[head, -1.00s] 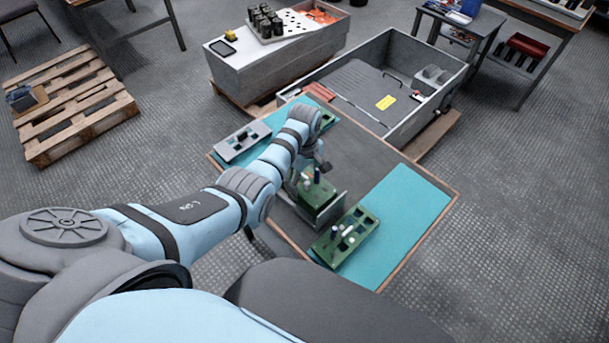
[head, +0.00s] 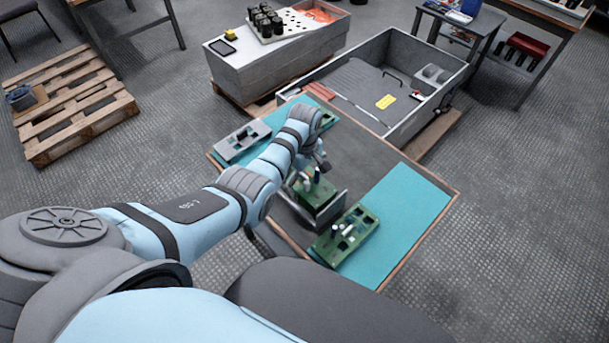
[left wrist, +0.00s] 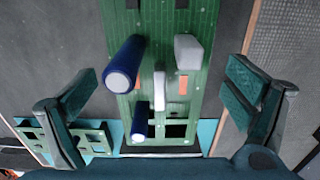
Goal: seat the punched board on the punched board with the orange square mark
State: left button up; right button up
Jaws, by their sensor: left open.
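A green punched board (head: 318,198) sits on a grey stand at the middle of the table. In the left wrist view this board (left wrist: 190,55) carries two blue cylinders (left wrist: 122,64), pale grey posts and two small orange patches. A second green punched board (head: 362,226) with dark openings and pale posts lies on the teal mat nearer me; a green punched board (left wrist: 60,138) also shows at lower left in the left wrist view. My left gripper (left wrist: 160,95) is open, its fingers apart on either side above the middle board. My right gripper is not in view.
A grey tray with openings (head: 242,142) lies on the left teal strip. The teal mat (head: 405,210) at right is clear. A large grey bin (head: 440,112) stands beyond the table.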

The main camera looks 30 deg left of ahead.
pick_arm(q)
notch_tip(320, 180, up, 12)
dwell(0.5)
